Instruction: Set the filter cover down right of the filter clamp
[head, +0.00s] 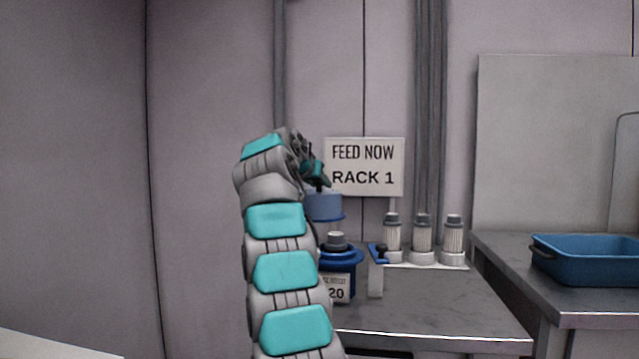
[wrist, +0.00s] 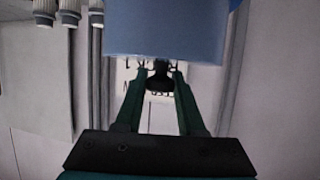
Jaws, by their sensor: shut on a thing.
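My gripper (head: 316,180) is shut on the dark knob of the filter cover (head: 325,205), a blue cap with a wider rim. It holds the cover level above the blue filter housing (head: 338,258), with a clear gap between them. In the wrist view the cover (wrist: 170,28) fills the top, and its knob sits between my gripper's green fingers (wrist: 160,78). A small blue part on a pale upright (head: 378,254), just right of the housing, looks like the filter clamp. My arm hides the housing's left side.
Three white filter cartridges with grey caps (head: 423,240) stand on a pale mat behind the clamp. The grey bench (head: 435,316) is bare in front of them. A sign (head: 365,167) is behind the cover. A blue tray (head: 590,262) sits on another bench at right.

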